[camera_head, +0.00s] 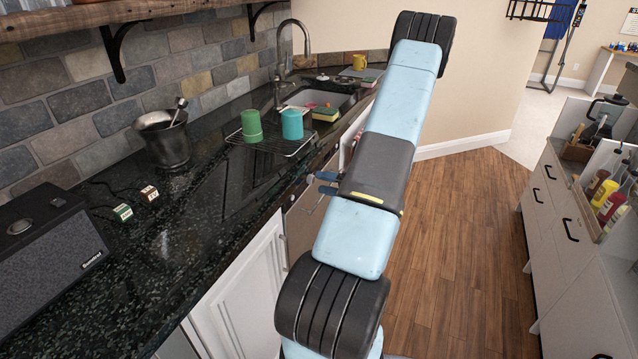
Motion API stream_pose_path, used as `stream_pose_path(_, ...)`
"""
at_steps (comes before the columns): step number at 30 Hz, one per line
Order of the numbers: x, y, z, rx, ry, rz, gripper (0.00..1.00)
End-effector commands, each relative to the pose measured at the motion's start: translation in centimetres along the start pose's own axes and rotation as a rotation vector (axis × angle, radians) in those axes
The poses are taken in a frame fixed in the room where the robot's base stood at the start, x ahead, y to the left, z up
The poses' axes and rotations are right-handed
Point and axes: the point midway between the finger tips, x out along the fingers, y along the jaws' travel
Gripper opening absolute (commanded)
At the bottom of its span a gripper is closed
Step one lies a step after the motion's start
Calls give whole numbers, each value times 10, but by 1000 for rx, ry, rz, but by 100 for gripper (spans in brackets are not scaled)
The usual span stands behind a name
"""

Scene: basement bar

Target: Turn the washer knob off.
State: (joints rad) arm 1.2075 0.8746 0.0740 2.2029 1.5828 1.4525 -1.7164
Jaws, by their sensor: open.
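My arm crosses the middle of the view and hides much of what lies behind it. Two small blue-grey fingers, which look like my gripper (325,183), stick out on the left side of the arm. They are apart and hold nothing that I can see. They are close to the counter's front edge, near a steel-coloured appliance front (302,222) under the counter. I cannot tell whether this is the washer. No washer knob can be made out. Whether the gripper touches anything is hidden.
The dark counter (225,205) holds a speaker (45,245), a metal bucket (165,138), and a wire rack with green (251,126) and teal (292,124) cups beside the sink. A white cabinet (245,295) is below. Drawers (565,220) stand at right; the wooden floor (455,240) between is clear.

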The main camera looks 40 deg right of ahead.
Motion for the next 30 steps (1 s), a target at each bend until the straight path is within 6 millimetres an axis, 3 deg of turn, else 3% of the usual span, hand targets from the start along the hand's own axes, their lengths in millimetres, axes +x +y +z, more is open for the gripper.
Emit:
stream_pose_path(9,-64,1,0,0,1,2,58)
stream_pose_path(15,-95,1,0,1,1,2,58)
stream_pose_path(21,-109,1,0,2,-1,1,58)
stream_pose_path(30,-111,1,1,1,-1,1,58)
